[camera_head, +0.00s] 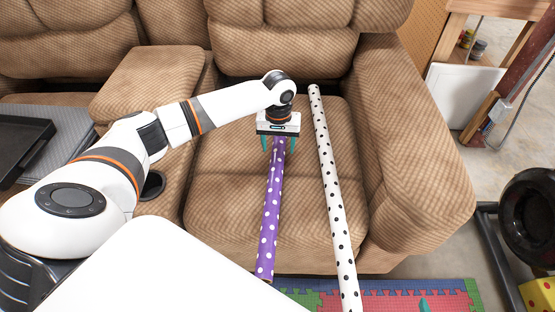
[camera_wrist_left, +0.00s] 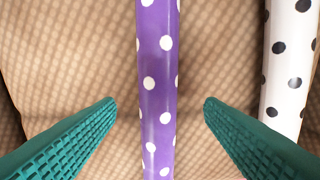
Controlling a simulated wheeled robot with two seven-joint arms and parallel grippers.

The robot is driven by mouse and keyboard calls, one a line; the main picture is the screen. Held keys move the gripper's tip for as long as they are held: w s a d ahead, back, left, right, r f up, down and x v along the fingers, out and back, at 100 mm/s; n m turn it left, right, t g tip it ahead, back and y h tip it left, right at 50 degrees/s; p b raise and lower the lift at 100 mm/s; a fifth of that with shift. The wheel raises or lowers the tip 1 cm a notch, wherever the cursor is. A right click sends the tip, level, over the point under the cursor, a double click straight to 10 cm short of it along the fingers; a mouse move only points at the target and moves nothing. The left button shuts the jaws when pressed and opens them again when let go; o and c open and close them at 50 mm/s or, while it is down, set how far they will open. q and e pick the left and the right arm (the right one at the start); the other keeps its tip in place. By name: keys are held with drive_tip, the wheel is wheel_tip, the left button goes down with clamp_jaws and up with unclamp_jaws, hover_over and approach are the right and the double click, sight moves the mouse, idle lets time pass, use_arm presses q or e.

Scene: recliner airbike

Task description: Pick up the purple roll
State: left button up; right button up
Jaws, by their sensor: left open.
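The purple roll (camera_head: 271,210) with white dots lies lengthwise on the brown recliner seat (camera_head: 225,195), its near end at the seat's front edge. My left gripper (camera_head: 278,147) is over the upper part of the roll, with its green fingers on either side. In the left wrist view the purple roll (camera_wrist_left: 158,90) runs between the open green fingers (camera_wrist_left: 160,105), with a gap on both sides. The roll's far end is hidden under the gripper in the head view.
A white roll with black dots (camera_head: 333,190) lies to the right of the purple one, close to the right finger in the wrist view. Padded armrests (camera_head: 405,140) flank the seat. A colourful foam mat (camera_head: 400,295) is on the floor in front.

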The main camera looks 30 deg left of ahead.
sight(277, 155)
use_arm(q)
wheel_tip(277, 155, down, 5)
drive_tip(key=shift+s+a+r+b, duration=0.1)
drive_tip(key=shift+r+b, duration=0.1)
drive_tip(key=shift+b, duration=0.85)
drive_tip(key=shift+f, duration=0.1)
use_arm(e)
drive_tip(key=w+a+r+t+y, duration=0.1)
drive_tip(key=w+a+r+t, duration=0.1)
drive_tip(key=w+r+t, duration=0.4)
drive_tip(key=shift+a+r+y, duration=0.3)
drive_tip(key=shift+a+r, duration=0.1)
drive_tip(key=shift+r, duration=0.05)
use_arm(q)
drive_tip(key=shift+c, duration=0.2)
drive_tip(key=c, duration=1.1)
use_arm(e)
drive_tip(key=shift+f, duration=0.1)
